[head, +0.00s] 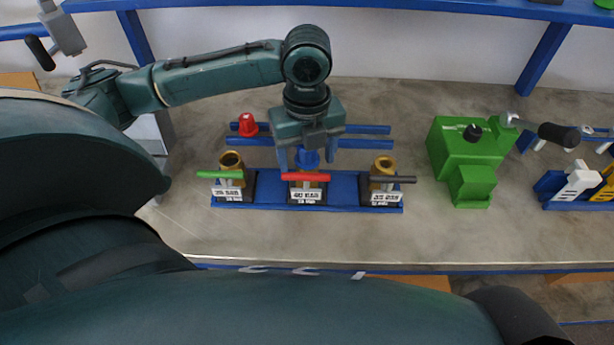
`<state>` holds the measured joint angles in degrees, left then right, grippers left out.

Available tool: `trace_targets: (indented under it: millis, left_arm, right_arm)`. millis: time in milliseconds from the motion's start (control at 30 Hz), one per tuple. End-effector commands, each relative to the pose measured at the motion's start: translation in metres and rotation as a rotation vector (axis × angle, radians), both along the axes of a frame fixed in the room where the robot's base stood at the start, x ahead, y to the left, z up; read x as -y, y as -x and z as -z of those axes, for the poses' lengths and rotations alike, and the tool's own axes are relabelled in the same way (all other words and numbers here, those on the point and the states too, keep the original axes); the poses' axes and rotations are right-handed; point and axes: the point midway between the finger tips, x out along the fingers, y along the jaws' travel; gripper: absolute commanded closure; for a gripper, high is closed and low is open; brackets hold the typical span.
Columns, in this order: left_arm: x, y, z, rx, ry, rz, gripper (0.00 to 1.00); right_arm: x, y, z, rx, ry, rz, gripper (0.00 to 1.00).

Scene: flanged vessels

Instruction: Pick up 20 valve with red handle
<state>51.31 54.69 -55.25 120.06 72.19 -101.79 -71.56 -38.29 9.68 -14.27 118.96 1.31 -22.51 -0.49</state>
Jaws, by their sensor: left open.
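The valve with the red handle (306,177) stands in the middle place of a blue rack on the bench. Its dark base bears a white label (306,194), too small to read surely. My left gripper (308,165) points down over this valve, open, with its fingers around or just above a blue part (308,157) behind the handle. Whether the fingers touch anything cannot be told. The gripper body hides the valve's upper rear part. My right gripper is not in view.
A valve with a green handle (220,174) stands left, one with a black handle (392,179) right, both close in the blue rack (265,190). A red cap (248,125) sits behind. A green machine (468,150) stands farther right. The bench front (300,235) is clear.

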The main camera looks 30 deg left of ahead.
Motion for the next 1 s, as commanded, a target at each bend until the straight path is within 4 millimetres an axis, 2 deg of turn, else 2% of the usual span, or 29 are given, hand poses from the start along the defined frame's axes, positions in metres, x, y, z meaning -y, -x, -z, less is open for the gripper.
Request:
trace_targets:
  millis: [100,367,1000]
  left_arm:
    - [0.0001,0.0002,0.0117,-0.001,0.001,0.001,0.33]
    - [0.0001,-0.0001,0.0135,0.001,0.001,0.001,0.33]
    - [0.0002,-0.0001,0.0131,0.001,0.001,0.001,0.85]
  right_arm:
    - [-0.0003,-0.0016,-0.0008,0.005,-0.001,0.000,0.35]
    - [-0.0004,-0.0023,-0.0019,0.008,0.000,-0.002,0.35]
    - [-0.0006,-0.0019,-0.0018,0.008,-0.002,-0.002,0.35]
